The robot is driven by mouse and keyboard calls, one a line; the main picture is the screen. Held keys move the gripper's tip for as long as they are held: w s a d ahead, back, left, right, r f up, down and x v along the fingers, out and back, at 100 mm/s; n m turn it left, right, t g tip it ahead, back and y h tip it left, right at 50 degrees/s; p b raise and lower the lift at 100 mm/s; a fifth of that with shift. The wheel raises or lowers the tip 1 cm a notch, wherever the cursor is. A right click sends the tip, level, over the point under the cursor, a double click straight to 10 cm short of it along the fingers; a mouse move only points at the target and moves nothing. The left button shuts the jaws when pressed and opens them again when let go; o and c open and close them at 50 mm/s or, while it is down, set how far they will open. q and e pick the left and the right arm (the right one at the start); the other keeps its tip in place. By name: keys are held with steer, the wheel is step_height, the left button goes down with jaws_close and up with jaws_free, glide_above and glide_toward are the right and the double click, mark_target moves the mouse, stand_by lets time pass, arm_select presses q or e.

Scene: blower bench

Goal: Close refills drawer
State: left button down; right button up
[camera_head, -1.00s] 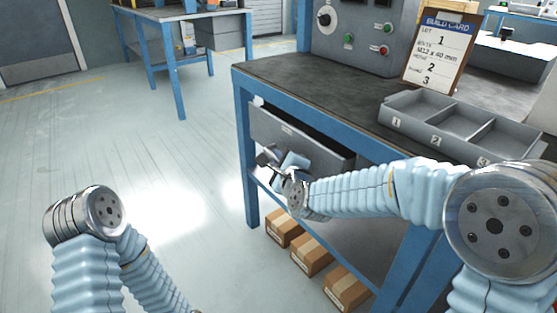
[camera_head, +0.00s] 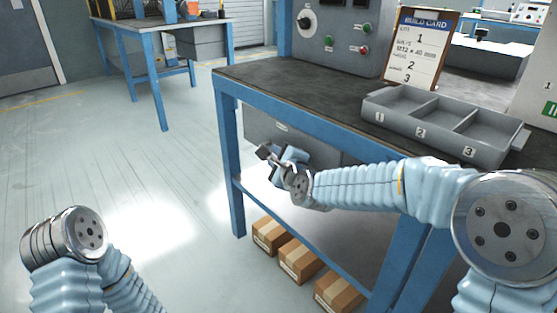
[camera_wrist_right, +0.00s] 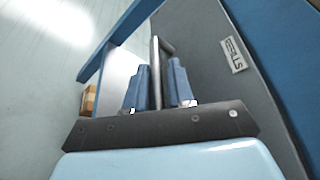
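The refills drawer (camera_head: 262,125) sits under the workbench top, its grey front at or very near the bench frame. No dark opening shows above it in the head view; my right arm covers part of it. In the right wrist view the drawer front (camera_wrist_right: 215,85) carries a label reading REFILLS (camera_wrist_right: 233,55). My right gripper (camera_head: 267,153) is at the drawer front. Its two fingers (camera_wrist_right: 160,88) stand close on either side of the drawer's bar handle (camera_wrist_right: 158,60) and appear shut on it. My left gripper is out of view; only part of my left arm shows.
On the workbench (camera_head: 290,88) stand a grey three-compartment tray (camera_head: 370,104), a build card (camera_head: 418,50) and a control box (camera_head: 340,30). Several cardboard boxes (camera_head: 298,258) lie below by the lower shelf. The floor to the left is open.

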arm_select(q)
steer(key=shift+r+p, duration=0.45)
arm_select(e)
steer(key=v, duration=1.3)
steer(key=shift+s, duration=0.35)
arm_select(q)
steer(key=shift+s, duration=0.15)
arm_select(e)
steer(key=shift+d+r, duration=0.1)
